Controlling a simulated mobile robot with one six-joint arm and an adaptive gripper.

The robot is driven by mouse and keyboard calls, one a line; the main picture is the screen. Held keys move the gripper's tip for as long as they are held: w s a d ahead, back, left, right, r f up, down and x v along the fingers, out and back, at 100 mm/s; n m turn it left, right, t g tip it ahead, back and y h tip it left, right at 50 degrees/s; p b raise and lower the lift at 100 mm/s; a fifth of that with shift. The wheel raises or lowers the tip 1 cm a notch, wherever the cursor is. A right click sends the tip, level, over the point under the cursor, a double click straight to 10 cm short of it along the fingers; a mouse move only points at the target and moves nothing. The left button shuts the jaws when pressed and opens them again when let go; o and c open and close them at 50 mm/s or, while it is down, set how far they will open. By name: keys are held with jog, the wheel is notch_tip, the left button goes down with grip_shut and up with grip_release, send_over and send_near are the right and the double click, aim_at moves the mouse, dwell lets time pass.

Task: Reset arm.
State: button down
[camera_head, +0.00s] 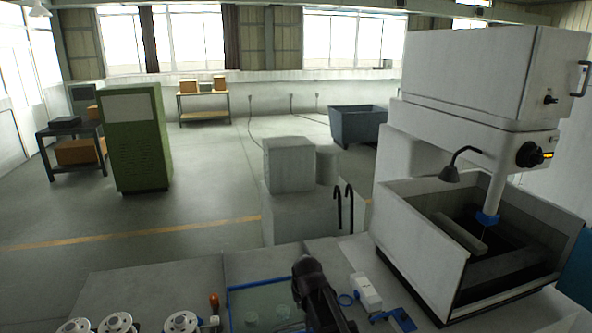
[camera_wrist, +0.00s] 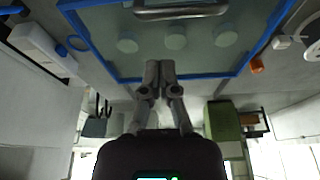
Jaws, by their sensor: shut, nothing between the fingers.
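My gripper (camera_wrist: 160,68) shows in the wrist view with its two grey fingers together and nothing between them. In the head view the dark end of my arm (camera_head: 310,275) is over the bench, at the right side of a blue-framed tray (camera_head: 255,286); the fingertips cannot be made out there. The tray also shows in the wrist view (camera_wrist: 100,76), with several pale round discs (camera_wrist: 175,38) inside it. A silver bar (camera_wrist: 180,11) lies beyond them near the picture's top edge. No contact between gripper and tray is visible.
Right of the tray are a blue ring (camera_head: 346,299), a white block (camera_head: 366,290) and a blue piece (camera_head: 402,319). An orange-topped item (camera_head: 214,302) and several metal reels (camera_head: 181,322) are left. A large white erosion machine (camera_head: 420,232) stands right.

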jog(key=s+d+f+m+g+b, duration=0.1)
jog(key=s+d+f+b, duration=0.2)
jog(key=s+d, duration=0.4)
jog(key=s+d+f+m+g+b, duration=0.1)
jog(key=s+d+f+g+b, duration=0.1)
jog(key=s+d+f+b, duration=0.2)
jog(key=s+d+f, duration=0.2)
jog(key=s+d, duration=0.1)
jog(key=d, duration=0.1)
jog(key=shift+d+m+h, duration=0.3)
jog(key=shift+d+h, duration=0.05)
jog(key=shift+h, duration=0.05)
dwell(1.3)
